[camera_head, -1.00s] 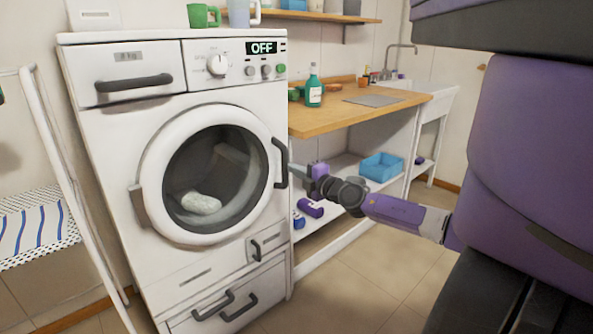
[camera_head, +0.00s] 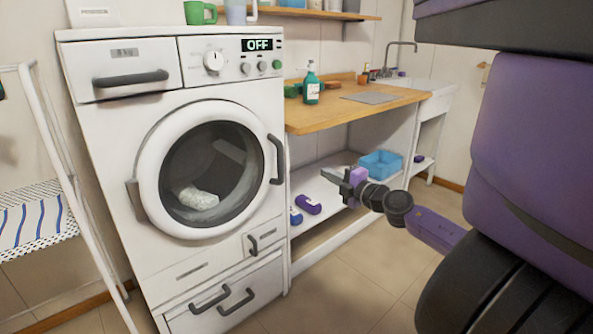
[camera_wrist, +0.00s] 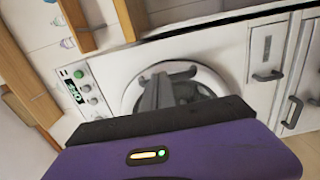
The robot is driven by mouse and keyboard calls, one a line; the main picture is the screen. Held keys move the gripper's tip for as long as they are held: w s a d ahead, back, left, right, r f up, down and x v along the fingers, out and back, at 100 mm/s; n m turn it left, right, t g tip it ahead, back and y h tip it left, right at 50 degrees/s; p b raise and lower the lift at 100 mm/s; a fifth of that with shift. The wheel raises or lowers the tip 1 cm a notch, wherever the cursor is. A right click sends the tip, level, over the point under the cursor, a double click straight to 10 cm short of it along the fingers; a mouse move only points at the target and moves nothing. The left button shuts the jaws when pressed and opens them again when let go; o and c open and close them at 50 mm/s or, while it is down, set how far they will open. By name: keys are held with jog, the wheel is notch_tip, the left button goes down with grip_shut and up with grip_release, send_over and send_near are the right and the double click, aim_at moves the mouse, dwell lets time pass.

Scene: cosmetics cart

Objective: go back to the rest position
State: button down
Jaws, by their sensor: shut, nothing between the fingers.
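My gripper (camera_head: 333,178) is in front of the low shelf under the counter, to the right of the washing machine (camera_head: 100,130). Its fingers are shut with nothing between them. It stands apart from the washer. In the wrist view my gripper (camera_wrist: 168,88) points towards the washer (camera_wrist: 222,50), whose round door is partly hidden behind the fingers. The washer's door is shut, a pale cloth (camera_head: 198,197) shows behind the glass, and its display reads OFF.
A wooden counter (camera_head: 330,118) holds a green pump bottle (camera_head: 312,88). The shelf below holds a blue basket (camera_head: 381,164) and a purple bottle (camera_head: 308,205). A drying rack (camera_head: 30,215) stands at the left. The floor (camera_head: 340,285) in front is clear.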

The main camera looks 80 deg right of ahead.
jog(key=shift+s, duration=0.1)
jog(key=w+a+f+n+t+y, duration=0.1)
jog(key=w+a+f+y, duration=0.25)
jog(key=a, duration=0.65)
jog(key=w+a+f+n+t+y, duration=0.1)
jog(key=w+a+f+y, duration=0.3)
jog(key=a, duration=0.6)
jog(key=s+a+f+m+y, duration=0.1)
jog(key=a+f+m, duration=0.1)
jog(key=a, duration=0.7)
jog(key=s+a+f+m+y, duration=0.1)
jog(key=s+a+f+y, duration=0.15)
jog(key=a, duration=0.65)
jog(key=a+f+m+y, duration=0.1)
jog(key=a+f+m, duration=0.15)
jog(key=a, duration=0.65)
jog(key=s+a+r+m, duration=0.2)
jog(key=a+m, duration=0.1)
jog(key=a, duration=0.5)
jog(key=s+a+r+m, duration=0.2)
jog(key=s+a+m, duration=0.1)
jog(key=a, duration=0.5)
notch_tip(320, 180, up, 19)
jog(key=g+p, duration=0.1)
jog(key=p, duration=1.8)
jog(key=shift+d+p, duration=0.2)
jog(key=shift+p, duration=0.15)
jog(key=shift+s+m, duration=0.1)
jog(key=shift+m, duration=0.15)
